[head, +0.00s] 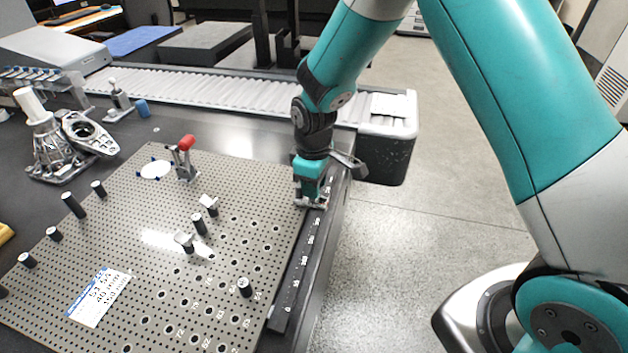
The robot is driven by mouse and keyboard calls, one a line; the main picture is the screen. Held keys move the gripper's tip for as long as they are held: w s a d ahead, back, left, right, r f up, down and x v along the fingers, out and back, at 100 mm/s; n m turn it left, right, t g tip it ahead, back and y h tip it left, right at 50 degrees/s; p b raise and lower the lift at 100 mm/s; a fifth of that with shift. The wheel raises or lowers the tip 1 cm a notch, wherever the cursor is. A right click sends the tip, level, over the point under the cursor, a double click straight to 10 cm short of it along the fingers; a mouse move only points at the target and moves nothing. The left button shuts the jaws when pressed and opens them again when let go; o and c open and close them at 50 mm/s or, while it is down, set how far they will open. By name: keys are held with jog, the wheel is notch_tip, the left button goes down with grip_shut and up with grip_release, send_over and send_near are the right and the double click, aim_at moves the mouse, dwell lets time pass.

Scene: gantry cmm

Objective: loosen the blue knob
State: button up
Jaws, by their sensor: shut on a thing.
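My gripper (311,200) points down at the right edge of the perforated plate (140,215), over the far part of the dark bar with white scale marks (292,285). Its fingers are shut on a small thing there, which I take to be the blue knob. The fingers and the teal gripper body hide nearly all of it, so its colour and its turn cannot be told. My arm comes down to it from the upper right.
A red-topped clamp (186,145), several dark pins and a white label (98,297) are on the plate. A metal casting (50,150) and a small blue cylinder (142,108) are farther left. A roller conveyor (215,93) runs behind. Floor right of the table is clear.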

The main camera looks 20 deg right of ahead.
jog(key=shift+n, duration=0.3)
jog(key=o, duration=0.9)
jog(key=shift+o, duration=0.2)
jog(key=shift+r, duration=0.1)
notch_tip(320, 180, up, 17)
jog(key=p, duration=0.1)
jog(key=shift+r, duration=0.15)
